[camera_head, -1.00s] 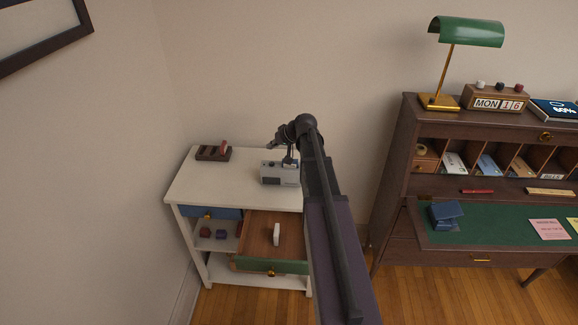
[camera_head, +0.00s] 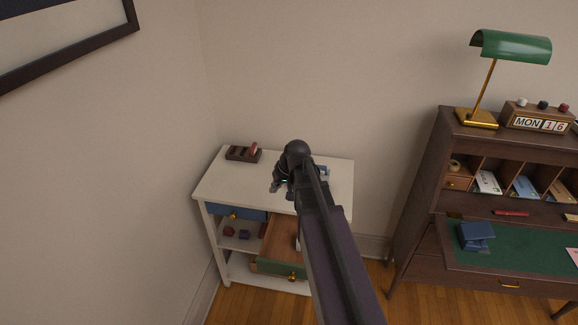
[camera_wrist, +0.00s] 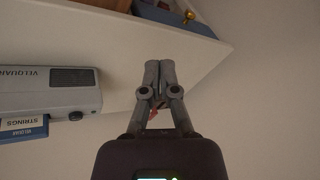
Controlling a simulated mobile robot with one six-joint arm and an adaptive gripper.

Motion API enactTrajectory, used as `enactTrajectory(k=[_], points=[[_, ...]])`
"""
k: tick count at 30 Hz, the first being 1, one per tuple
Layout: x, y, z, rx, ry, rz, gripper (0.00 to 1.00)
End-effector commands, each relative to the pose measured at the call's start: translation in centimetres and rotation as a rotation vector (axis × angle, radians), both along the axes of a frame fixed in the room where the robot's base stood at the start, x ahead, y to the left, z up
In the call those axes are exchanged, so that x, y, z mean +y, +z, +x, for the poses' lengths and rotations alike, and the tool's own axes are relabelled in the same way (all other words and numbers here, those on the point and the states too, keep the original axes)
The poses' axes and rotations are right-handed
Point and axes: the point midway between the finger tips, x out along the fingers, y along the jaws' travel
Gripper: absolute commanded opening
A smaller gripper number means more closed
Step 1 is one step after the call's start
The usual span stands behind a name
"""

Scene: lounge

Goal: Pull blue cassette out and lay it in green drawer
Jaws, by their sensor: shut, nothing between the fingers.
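The blue cassette (camera_wrist: 24,130), labelled STRINGS, sits against the grey player (camera_wrist: 55,92) on the white cabinet top. Part of its blue shows beside my arm in the head view (camera_head: 324,172); my arm hides most of the player there. The green-fronted drawer (camera_head: 264,266) stands pulled open below, partly behind my arm. A pale object (camera_head: 298,243) shows in it. My gripper (camera_wrist: 160,68) is shut and empty, apart from the player and cassette; in the head view it shows over the cabinet top (camera_head: 276,187).
A dark rack (camera_head: 243,154) with a reddish piece stands at the cabinet's back left. A blue drawer (camera_head: 240,211) is at the upper left, with small dark items on the shelf below. A wooden desk (camera_head: 420,200) with a green lamp (camera_head: 510,46) stands at right.

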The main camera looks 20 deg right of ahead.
Motion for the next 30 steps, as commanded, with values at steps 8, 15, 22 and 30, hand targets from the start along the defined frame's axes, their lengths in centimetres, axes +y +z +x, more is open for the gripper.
enactTrajectory(k=[8,15,22,30], points=[[6.3,-1.4,-9.5,0.186,0.068,-0.185,0.0],[8.2,-1.7,-13.9,0.266,0.082,-0.297,0.0],[8.5,-1.7,-14.7,0.284,0.081,-0.325,0.0],[8.4,-1.7,-14.6,0.283,0.081,-0.324,0.24]])
